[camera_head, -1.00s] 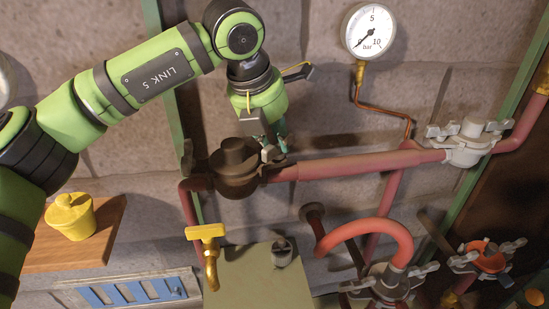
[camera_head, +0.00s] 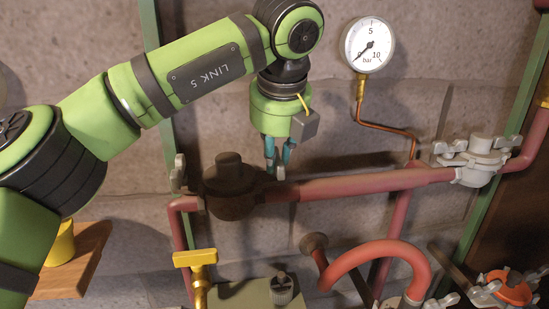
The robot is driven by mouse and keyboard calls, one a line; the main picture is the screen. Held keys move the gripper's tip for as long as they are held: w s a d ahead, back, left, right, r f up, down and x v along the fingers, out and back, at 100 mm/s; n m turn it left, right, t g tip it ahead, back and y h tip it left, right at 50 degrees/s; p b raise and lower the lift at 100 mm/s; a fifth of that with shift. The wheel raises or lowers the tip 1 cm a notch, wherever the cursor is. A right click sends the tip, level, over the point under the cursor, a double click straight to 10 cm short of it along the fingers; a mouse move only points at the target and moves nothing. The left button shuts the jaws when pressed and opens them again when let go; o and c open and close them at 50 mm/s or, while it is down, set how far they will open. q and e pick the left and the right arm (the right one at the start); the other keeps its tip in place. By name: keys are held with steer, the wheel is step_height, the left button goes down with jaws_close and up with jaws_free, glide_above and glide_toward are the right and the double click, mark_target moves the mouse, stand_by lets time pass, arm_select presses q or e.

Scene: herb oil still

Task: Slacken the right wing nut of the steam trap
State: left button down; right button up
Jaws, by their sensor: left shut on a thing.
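A dark brown, rounded body with a capped top, apparently the steam trap (camera_head: 230,190), sits at the left end of the red pipe. A grey wing nut (camera_head: 179,174) shows at its left side. Its right wing nut (camera_head: 280,172) is a small grey piece, mostly covered by my fingertips. My left gripper (camera_head: 279,166) points down from above with its teal fingers close together, shut on the right wing nut. My right gripper is out of view.
A pressure gauge (camera_head: 369,45) on a thin copper tube stands right of my gripper. A grey clamped fitting (camera_head: 480,160) is at the pipe's right end. A yellow-handled tap (camera_head: 195,258) is below the trap. A curved red pipe (camera_head: 375,255) bulges forward at lower right.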

arm_select(q)
steer(key=shift+r+n, duration=0.1)
steer(key=shift+n, duration=0.3)
steer(key=c, duration=1.1)
jaws_free()
steer(key=v, duration=1.2)
steer(key=shift+d, duration=0.2)
